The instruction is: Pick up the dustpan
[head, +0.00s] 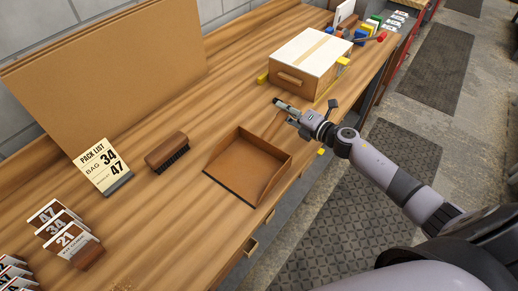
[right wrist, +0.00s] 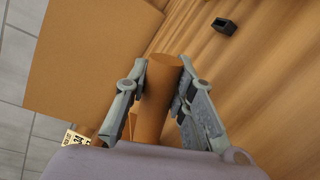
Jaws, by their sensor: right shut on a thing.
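The brown dustpan (head: 243,170) lies on the wooden bench, its dark-edged open mouth toward the lower left and its handle toward the upper right. My right gripper (head: 283,108) is at the handle end, behind the pan. In the right wrist view, the two grey fingers of my right gripper (right wrist: 165,75) stand on either side of the round brown handle (right wrist: 156,105) and are shut on it. The pan still appears to rest on the bench. My left gripper is not in view.
A wooden brush (head: 167,152) with dark bristles lies left of the dustpan. A box with a pale top (head: 310,55) stands behind my right gripper. A pack-list sign (head: 102,165) and several numbered cards (head: 66,236) stand at left.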

